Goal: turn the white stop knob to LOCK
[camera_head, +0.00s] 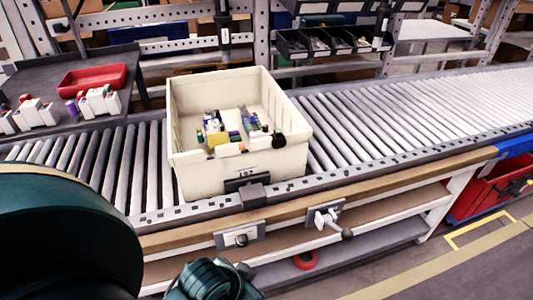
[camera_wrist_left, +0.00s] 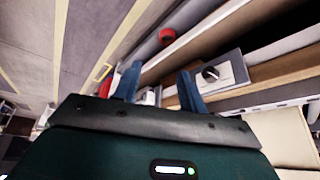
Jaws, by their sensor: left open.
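A white knob with a lever-like handle (camera_head: 325,218) sits on a grey plate on the conveyor's front wooden rail, right of the tote. A second grey plate (camera_head: 237,237) to its left carries a small dark-and-white knob. In the left wrist view a grey plate with a black knob (camera_wrist_left: 210,73) lies just right of my fingers. My left gripper (camera_wrist_left: 157,76) is open, its two blue fingers apart, with a white part (camera_wrist_left: 148,96) showing between them, probably the white knob. I cannot tell whether they touch. The knob's exact setting is too small to read. My right gripper is not in view.
A cream tote (camera_head: 190,172) with several small items stands on the roller conveyor (camera_head: 410,110). A red ring (camera_head: 305,260) lies on the lower shelf. A red bin (camera_head: 485,190) is at the right. The floor in front is clear.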

